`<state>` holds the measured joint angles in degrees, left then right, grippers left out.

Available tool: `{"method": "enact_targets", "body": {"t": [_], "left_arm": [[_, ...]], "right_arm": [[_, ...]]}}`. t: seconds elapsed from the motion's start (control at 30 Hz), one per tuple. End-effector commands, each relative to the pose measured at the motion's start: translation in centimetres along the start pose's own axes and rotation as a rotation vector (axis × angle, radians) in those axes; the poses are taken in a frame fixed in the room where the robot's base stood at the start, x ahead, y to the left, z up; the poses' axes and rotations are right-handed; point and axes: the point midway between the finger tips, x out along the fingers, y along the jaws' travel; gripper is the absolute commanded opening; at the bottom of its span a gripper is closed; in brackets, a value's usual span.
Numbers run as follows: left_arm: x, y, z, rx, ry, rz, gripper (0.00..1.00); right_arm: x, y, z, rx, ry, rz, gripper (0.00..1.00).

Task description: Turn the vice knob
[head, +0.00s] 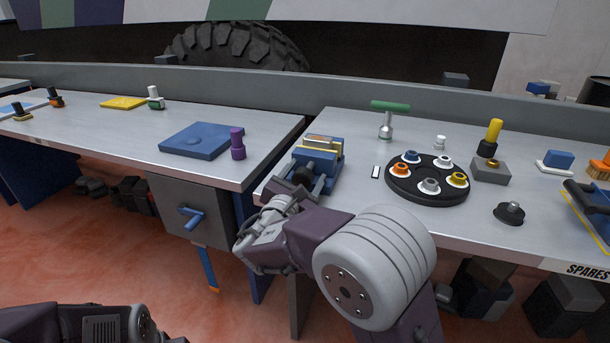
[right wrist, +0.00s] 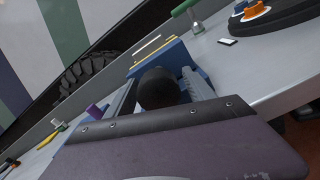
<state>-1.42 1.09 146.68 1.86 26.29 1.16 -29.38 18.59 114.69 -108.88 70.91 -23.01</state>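The vice (head: 318,152) is blue with a yellow strip on top and sits at the left front corner of the right-hand bench. Its dark round knob (head: 303,174) faces the front edge; it shows large and black in the right wrist view (right wrist: 158,90), between two blue-grey bars.
A round black tray (head: 427,196) with coloured pieces and a green T-handle (head: 390,107) stand right of the vice. A grey box with a blue handle (head: 192,218) hangs on the left bench front. A gap separates the benches.

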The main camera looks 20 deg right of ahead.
Motion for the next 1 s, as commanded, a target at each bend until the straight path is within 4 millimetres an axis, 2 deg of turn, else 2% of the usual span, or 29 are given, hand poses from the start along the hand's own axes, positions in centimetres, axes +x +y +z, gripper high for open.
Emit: {"method": "enact_targets", "body": {"t": [0.13, 0.33, 0.5, 0.63, 1.0], "left_arm": [[-0.4, 0.0, 0.0, 0.000, 0.000, 0.000, 0.63], [-1.3, 0.0, -0.1, 0.000, 0.000, 0.000, 0.63], [-1.6, 0.0, -0.2, 0.000, 0.000, 0.000, 0.63], [-1.7, 0.0, -0.2, 0.000, 0.000, 0.000, 0.63], [-1.6, 0.0, -0.2, 0.000, 0.000, 0.000, 0.63]], "right_arm": [[-1.5, 0.2, 0.1, -0.001, 0.002, 0.004, 0.63], [-6.0, 0.3, 0.1, -0.002, 0.003, 0.006, 0.63], [-8.6, 0.1, 0.0, -0.001, 0.002, 0.004, 0.63], [-9.2, 0.0, 0.0, -0.001, 0.001, 0.000, 0.63], [-9.1, 0.0, 0.0, 0.000, 0.000, 0.000, 0.63]]}}
